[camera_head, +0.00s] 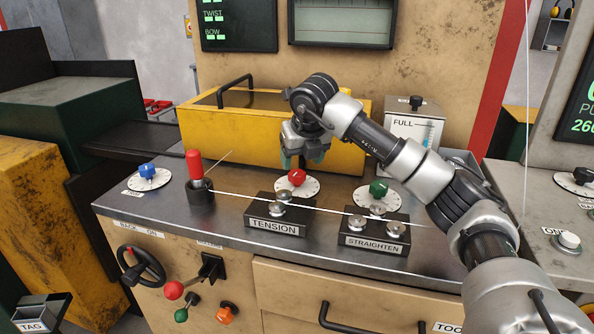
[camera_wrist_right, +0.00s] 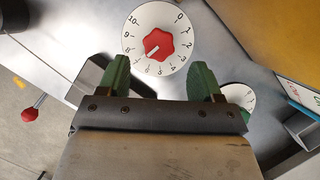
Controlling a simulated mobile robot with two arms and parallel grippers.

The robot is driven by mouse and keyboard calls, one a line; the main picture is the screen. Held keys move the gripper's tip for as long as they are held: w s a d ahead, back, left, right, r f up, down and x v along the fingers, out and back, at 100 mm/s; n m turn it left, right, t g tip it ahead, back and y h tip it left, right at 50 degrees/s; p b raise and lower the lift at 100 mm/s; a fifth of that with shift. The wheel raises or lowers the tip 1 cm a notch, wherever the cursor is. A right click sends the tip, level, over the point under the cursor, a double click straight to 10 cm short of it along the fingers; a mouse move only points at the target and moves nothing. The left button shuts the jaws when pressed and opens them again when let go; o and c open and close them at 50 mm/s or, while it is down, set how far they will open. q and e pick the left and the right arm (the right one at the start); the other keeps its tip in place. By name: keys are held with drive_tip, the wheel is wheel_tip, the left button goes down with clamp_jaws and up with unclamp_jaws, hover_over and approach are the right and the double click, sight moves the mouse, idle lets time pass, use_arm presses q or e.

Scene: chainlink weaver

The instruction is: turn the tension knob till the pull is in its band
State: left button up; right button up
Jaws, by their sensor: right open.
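The red tension knob (camera_head: 297,176) sits on a white numbered dial (camera_head: 283,190) behind the block labelled TENSION (camera_head: 273,226). In the right wrist view the red knob (camera_wrist_right: 159,44) is star-shaped, and its pale mark points to the lower left, seemingly near 7. My right gripper (camera_head: 302,160) is above and just behind the knob, with its green fingers apart and nothing between them. In the wrist view the knob lies beyond the open fingertips (camera_wrist_right: 160,76). A display (camera_head: 578,110) at the right edge is cut off, so the pull cannot be read whole. My left gripper is out of view.
A green knob (camera_head: 378,188) on its dial stands right of the red one, behind the STRAIGHTEN block (camera_head: 374,242). A wire (camera_head: 240,196) runs across both blocks. A red-handled lever (camera_head: 194,165) stands left. A yellow box (camera_head: 215,130) is close behind my gripper.

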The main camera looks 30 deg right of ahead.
sight(297, 172)
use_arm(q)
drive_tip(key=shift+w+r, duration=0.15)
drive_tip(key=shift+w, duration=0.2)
use_arm(e)
drive_tip(key=x, duration=0.5)
drive_tip(key=shift+w+f, duration=0.1)
drive_tip(key=shift+w, duration=0.05)
drive_tip(key=c, duration=0.9)
drive_tip(key=shift+n, duration=0.3)
drive_tip(key=n+y+p, duration=0.2)
drive_tip(key=n, duration=0.3)
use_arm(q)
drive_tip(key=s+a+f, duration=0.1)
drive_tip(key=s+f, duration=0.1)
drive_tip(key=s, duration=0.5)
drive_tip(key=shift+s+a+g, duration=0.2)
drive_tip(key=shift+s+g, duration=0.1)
use_arm(e)
drive_tip(key=o, duration=0.9)
